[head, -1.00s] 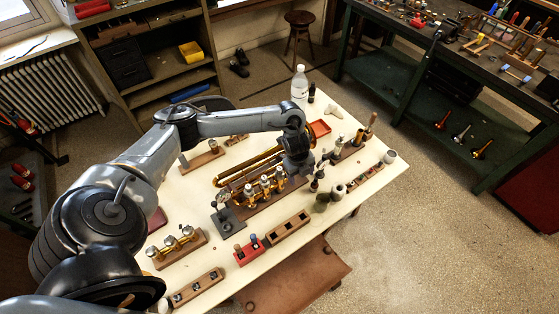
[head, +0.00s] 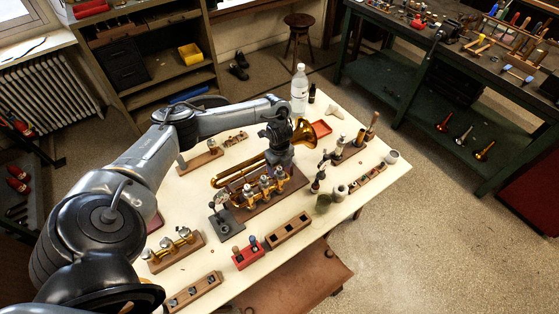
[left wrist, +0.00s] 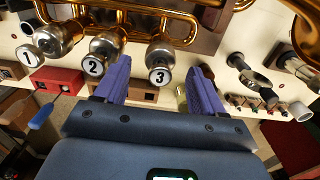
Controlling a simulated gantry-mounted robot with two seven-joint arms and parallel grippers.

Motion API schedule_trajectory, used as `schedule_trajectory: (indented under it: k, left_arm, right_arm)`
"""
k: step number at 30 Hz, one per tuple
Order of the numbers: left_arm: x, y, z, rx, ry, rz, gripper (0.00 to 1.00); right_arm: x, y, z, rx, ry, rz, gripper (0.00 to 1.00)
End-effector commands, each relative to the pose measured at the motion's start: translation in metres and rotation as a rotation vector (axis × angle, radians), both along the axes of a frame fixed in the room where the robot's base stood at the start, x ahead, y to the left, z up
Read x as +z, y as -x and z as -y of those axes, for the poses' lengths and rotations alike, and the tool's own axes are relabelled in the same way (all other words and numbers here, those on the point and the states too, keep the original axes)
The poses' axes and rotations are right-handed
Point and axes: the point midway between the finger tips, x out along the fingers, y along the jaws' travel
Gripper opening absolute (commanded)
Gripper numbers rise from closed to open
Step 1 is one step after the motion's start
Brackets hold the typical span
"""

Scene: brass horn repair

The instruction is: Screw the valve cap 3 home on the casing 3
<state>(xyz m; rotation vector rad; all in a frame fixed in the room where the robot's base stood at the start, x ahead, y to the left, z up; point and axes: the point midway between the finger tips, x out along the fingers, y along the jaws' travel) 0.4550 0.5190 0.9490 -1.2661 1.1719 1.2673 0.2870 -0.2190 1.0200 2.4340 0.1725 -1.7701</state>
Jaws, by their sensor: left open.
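The brass horn (head: 236,176) lies on a wooden block on the pale table. Its valves stand in a row at the front. Valve cap 3 (left wrist: 160,56), silver with a round disc marked 3, shows in the left wrist view at the end of casing 3. I cannot tell how far it is screwed on. Caps 2 (left wrist: 95,62) and 1 (left wrist: 52,40) sit to its left. My left gripper (left wrist: 164,68) is open, its purple fingers apart on either side of cap 3 in the picture, without clear contact. In the head view the left gripper (head: 281,158) is above the horn's right end.
A grey stand (head: 224,221) is left of the valves. A red block (head: 248,256) and a wooden tray (head: 290,231) lie in front. Small upright tools (head: 320,178) and a water bottle (head: 299,88) stand to the right and behind. The near right table edge is close.

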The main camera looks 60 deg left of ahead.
Motion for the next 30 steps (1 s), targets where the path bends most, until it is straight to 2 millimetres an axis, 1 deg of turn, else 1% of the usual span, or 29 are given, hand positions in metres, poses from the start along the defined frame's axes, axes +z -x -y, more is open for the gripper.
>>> schedule_trajectory:
  k: [1,3,7,18,19,30]
  left_arm:
    - [-0.007,0.0,0.0,0.002,0.0,-0.002,0.69]
    - [-0.013,0.001,0.0,0.002,0.0,-0.002,0.69]
    - [-0.021,0.0,0.0,0.0,0.0,0.0,0.69]
    - [-0.025,0.0,0.0,0.001,0.0,0.001,0.69]
    - [-0.025,0.0,0.0,0.001,0.0,0.001,0.68]
    - [-0.025,0.0,0.0,0.0,0.0,0.0,0.12]
  right_arm:
    - [-0.001,0.0,0.0,0.001,0.001,0.0,0.43]
    - [-0.001,0.0,0.001,0.001,0.002,0.0,0.43]
    - [-0.001,0.0,0.001,0.001,0.002,0.0,0.43]
    - [-0.001,0.0,0.0,0.001,0.001,0.0,0.43]
    - [-0.001,0.0,0.0,0.0,0.0,0.0,0.43]
    - [-0.001,0.0,-0.001,-0.004,-0.005,-0.001,0.43]
